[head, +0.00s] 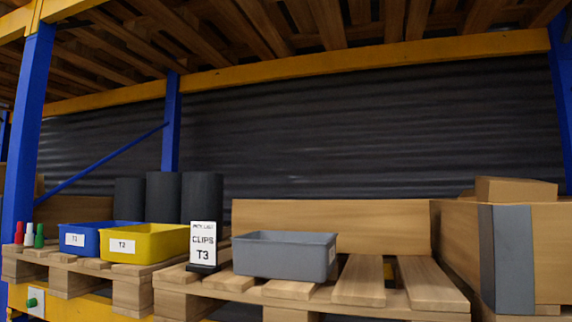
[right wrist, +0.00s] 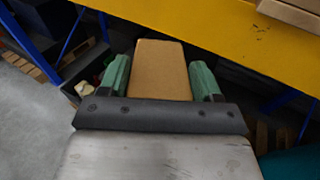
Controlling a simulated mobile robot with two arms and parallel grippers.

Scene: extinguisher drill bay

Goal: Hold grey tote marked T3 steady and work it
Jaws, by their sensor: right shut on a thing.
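A grey tote (head: 284,256) stands upright on a wooden pallet in the head view, with a small white label on its right end that is too small to read surely. A white sign reading "CLIPS T3" (head: 203,244) stands just left of it. In the right wrist view my right gripper (right wrist: 161,76) has its green fingers on either side of a plain tan block-shaped thing (right wrist: 162,69) and is shut on it. Neither gripper shows in the head view, and my left gripper is in no view.
A blue bin (head: 88,238) and a yellow bin (head: 150,243) stand left of the sign, before dark cylinders (head: 164,196). Cardboard boxes (head: 516,190) stand at the right. Bare pallet slats (head: 360,280) lie right of the tote. A yellow beam (right wrist: 250,40) crosses the wrist view.

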